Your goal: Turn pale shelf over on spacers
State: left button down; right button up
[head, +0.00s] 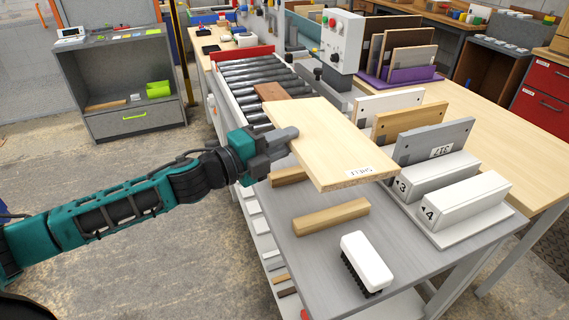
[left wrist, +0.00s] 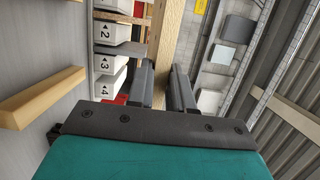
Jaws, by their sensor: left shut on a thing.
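The pale shelf (head: 325,140) is a light wooden board with a small white label near its front edge. It lies roughly flat in the head view, above the grey table. My left gripper (head: 284,138) is shut on its left edge. In the left wrist view the shelf (left wrist: 170,35) shows edge-on between the fingers (left wrist: 165,88). One wooden spacer (head: 331,217) lies on the table in front of the shelf. Another spacer (head: 289,177) is partly hidden under the shelf's left side. I cannot tell whether the shelf touches it. My right gripper is not in view.
A slotted rack (head: 455,205) with numbered blocks holds several upright boards close to the shelf's right. A white brush (head: 366,262) lies near the table's front. A roller conveyor (head: 262,84) with a brown board (head: 275,91) is behind. Bare table (head: 300,250) shows at front left.

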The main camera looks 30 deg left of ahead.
pick_arm(q)
jog(key=s+a+r+m+b, duration=0.1)
jog(key=s+r+m+b, duration=0.1)
jog(key=r+m+b, duration=0.3)
jog(key=s+a+r+m+b, duration=0.1)
jog(key=r+m+b, duration=0.4)
jog(key=r+m, duration=0.7)
jog(key=s+a+r+m+b, duration=0.1)
jog(key=s+r+m+b, duration=0.3)
jog(key=r+m, duration=0.5)
jog(key=m+b, duration=0.1)
jog(key=m, duration=0.9)
jog(key=shift+a+r, duration=0.15)
jog(key=shift+a, duration=0.2)
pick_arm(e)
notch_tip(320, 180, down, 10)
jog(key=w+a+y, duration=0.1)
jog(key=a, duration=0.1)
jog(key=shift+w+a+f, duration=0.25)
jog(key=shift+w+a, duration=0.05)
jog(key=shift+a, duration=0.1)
